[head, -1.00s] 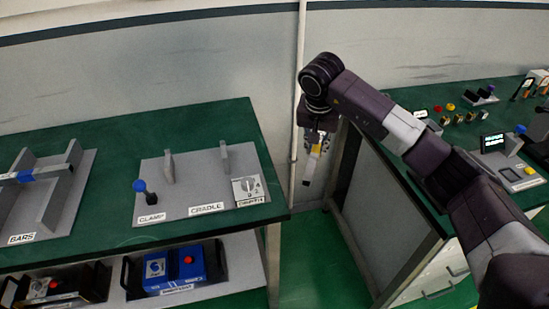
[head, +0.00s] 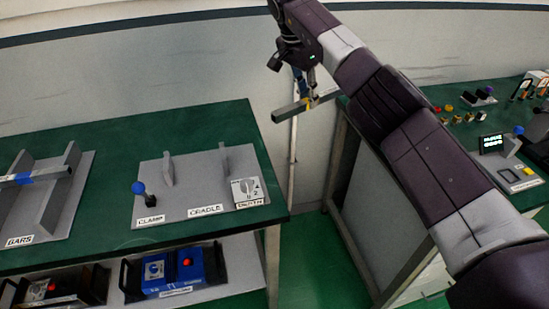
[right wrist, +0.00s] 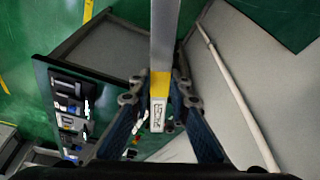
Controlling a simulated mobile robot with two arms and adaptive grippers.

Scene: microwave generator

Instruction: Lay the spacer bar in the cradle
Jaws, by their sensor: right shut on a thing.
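The spacer bar (head: 287,111) is a grey square bar with a yellow band. My right gripper (head: 308,98) is shut on it near that band and holds it in the air, right of and beyond the cradle's bench. In the right wrist view the bar (right wrist: 164,40) runs up between the fingers (right wrist: 159,100), with a white label by the yellow band; the label's text is unclear. The cradle (head: 224,160) has two grey uprights on a grey plate and nothing lies across them. A blue-knobbed clamp (head: 139,188) stands at its left. My left gripper is not in view.
A dial box (head: 246,190) sits at the plate's right end. The bars rack (head: 61,190) at left holds a blue-banded bar (head: 28,178). A white pole (head: 293,165) stands in the gap between benches. Boxes (head: 185,268) fill the lower shelf.

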